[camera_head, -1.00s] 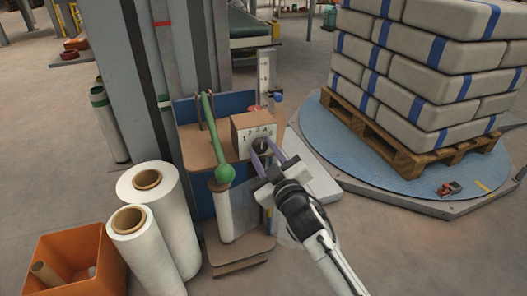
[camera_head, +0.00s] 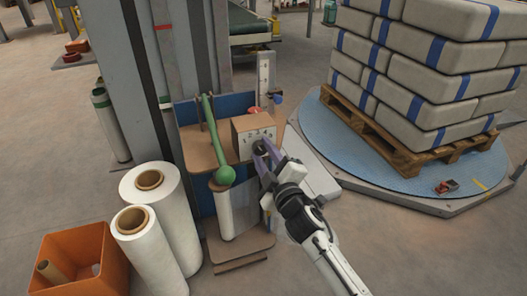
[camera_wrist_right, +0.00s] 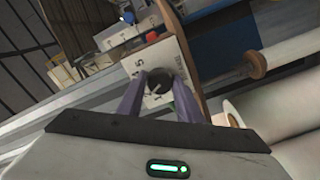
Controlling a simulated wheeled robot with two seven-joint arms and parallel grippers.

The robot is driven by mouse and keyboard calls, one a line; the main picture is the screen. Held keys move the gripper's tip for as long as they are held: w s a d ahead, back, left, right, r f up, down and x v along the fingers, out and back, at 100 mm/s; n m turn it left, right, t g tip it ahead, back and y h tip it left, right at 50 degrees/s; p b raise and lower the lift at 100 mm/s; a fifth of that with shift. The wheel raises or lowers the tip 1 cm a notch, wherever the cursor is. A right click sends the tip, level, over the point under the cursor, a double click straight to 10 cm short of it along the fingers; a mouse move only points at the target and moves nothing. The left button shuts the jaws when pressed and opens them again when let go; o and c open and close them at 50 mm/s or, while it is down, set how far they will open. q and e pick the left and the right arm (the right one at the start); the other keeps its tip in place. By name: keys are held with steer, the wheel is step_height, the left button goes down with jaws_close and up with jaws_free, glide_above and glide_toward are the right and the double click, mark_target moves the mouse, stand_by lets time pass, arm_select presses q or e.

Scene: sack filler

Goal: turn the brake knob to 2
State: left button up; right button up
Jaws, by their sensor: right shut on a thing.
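The brake knob is a small dark round knob (camera_head: 260,148) on the front face of a brown box with a pale numbered plate (camera_head: 257,138). My right gripper (camera_head: 262,152) is at the plate with its purple fingers closed around the knob. In the right wrist view the dark knob (camera_wrist_right: 159,82) sits between the two fingertips (camera_wrist_right: 160,88), in front of the white plate with printed digits and lettering (camera_wrist_right: 165,62). The fingers hide part of the knob, and I cannot read which number it points to. My left gripper is not in view.
White film rolls (camera_head: 150,240) and an orange bin (camera_head: 85,262) are at lower left. A loaded pallet (camera_head: 410,150) stands on a blue turntable (camera_head: 345,150) at right.

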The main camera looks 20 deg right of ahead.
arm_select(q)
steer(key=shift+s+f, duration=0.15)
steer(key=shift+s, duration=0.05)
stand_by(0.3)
arm_select(e)
steer(key=o, duration=1)
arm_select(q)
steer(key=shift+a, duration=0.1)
arm_select(e)
steer(key=shift+o, duration=0.2)
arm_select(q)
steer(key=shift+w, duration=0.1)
arm_select(e)
steer(key=shift+s, duration=0.1)
steer(key=shift+s, duration=0.4)
arm_select(q)
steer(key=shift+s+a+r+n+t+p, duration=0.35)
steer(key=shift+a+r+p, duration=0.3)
steer(key=shift+p, duration=0.3)
arm_select(e)
steer(key=s, duration=0.9)
steer(key=shift+s+d, duration=0.15)
steer(key=shift+d, duration=0.05)
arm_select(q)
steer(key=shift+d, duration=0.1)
